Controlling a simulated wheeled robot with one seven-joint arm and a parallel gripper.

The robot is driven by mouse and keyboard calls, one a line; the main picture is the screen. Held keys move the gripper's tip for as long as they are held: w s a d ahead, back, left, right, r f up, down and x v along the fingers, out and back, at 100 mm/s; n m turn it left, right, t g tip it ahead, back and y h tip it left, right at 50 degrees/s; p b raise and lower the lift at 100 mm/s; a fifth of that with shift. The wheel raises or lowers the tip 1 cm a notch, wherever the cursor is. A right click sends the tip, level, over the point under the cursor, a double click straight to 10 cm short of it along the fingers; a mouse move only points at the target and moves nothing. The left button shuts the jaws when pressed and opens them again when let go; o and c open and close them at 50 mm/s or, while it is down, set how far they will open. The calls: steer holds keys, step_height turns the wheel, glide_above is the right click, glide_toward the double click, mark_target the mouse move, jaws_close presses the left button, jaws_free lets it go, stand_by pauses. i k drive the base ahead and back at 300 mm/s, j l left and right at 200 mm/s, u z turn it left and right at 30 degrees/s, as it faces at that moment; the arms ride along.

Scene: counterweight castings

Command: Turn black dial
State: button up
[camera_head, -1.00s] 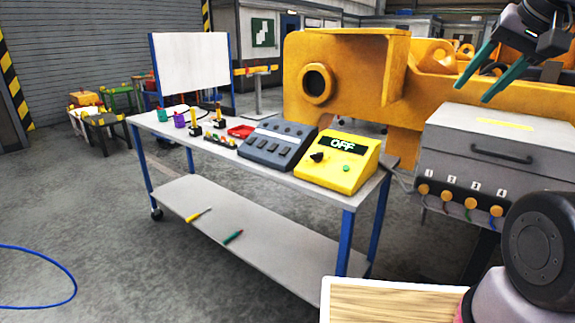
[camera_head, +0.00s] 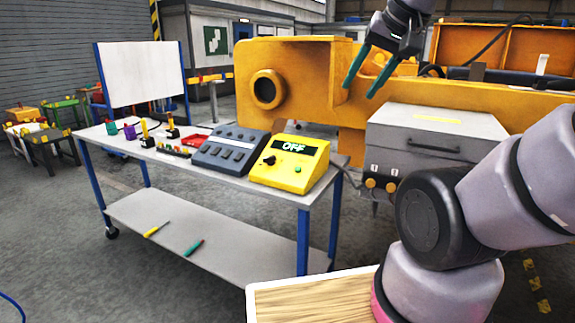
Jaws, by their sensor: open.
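The black dial (camera_head: 269,160) is a small knob on the sloped face of a yellow box (camera_head: 283,178). The box stands at the right end of the table top, and its display (camera_head: 294,147) reads OFF. A green button (camera_head: 298,169) sits to the right of the dial. My gripper (camera_head: 366,91) is open and empty, with two teal fingers pointing down and to the left. In the picture it is above and to the right of the yellow box, apart from the dial.
A grey button console (camera_head: 231,149) stands left of the yellow box on the blue-legged table (camera_head: 112,155). A grey case (camera_head: 436,134) with numbered orange knobs is to the right. A screwdriver (camera_head: 194,248) lies on the lower shelf.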

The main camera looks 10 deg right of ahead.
mark_target(271, 161)
steer(key=i+l, duration=0.2)
steer(key=i, duration=0.35)
steer(key=i+l, duration=0.2)
steer(key=i, duration=0.3)
